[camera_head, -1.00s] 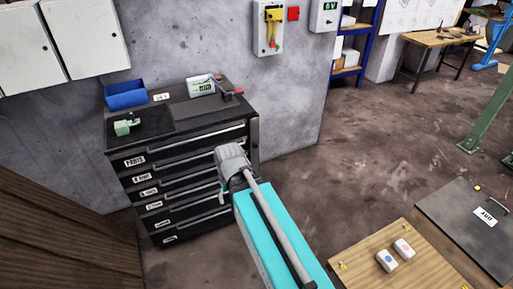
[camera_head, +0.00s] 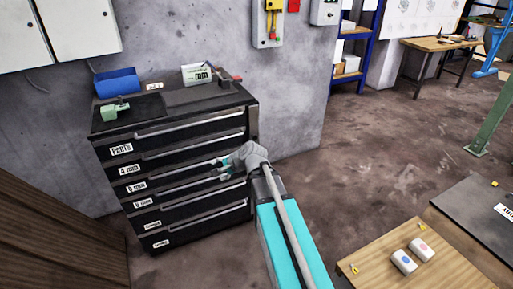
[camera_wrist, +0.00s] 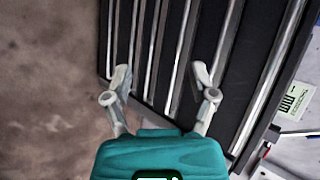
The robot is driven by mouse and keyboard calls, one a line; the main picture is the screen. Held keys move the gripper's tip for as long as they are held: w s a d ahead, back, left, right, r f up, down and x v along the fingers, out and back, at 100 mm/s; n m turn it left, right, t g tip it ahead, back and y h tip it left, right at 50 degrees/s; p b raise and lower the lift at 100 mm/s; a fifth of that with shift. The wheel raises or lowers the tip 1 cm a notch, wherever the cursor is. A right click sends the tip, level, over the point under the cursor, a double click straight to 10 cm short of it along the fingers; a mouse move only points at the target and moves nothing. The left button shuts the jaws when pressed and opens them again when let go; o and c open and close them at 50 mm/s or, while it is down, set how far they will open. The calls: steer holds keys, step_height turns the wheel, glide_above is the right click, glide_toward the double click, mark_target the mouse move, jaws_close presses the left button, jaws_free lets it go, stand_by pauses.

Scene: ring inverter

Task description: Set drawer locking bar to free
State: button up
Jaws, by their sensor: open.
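The black drawer cabinet (camera_head: 185,160) stands against the grey wall, with several labelled drawers and long pale handles. All its drawers look shut. A grey upright strip (camera_head: 252,122) runs along its upper right front edge; I cannot tell whether this is the locking bar or how it is set. My gripper (camera_head: 219,170) is in front of the right half of the middle drawers. In the wrist view my gripper (camera_wrist: 161,75) is open and empty, its two fingers spread before the drawer front (camera_wrist: 145,45). I cannot tell how far the fingertips are from it.
On the cabinet top are a blue bin (camera_head: 117,82), a green block-like tool (camera_head: 115,111), and a white labelled box (camera_head: 197,74). A wooden table (camera_head: 410,262) stands at the lower right. Brown wooden boards (camera_head: 60,240) are at the lower left. Floor right of the cabinet is clear.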

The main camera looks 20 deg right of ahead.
steer(key=w+d+f+m+t+b, duration=0.4)
steer(key=w+d+m+b, duration=0.2)
steer(key=m+t+h+b, duration=0.55)
steer(key=m+b, duration=0.85)
steer(key=m, duration=0.3)
glide_toward(255, 138)
steer(key=s, duration=0.3)
steer(key=shift+s+d+f+t, duration=0.1)
steer(key=shift+d+f+t, duration=0.05)
steer(key=shift+f+t, duration=0.2)
steer(key=w, duration=1.4)
steer(key=shift+a, duration=0.25)
steer(key=shift+s, duration=0.1)
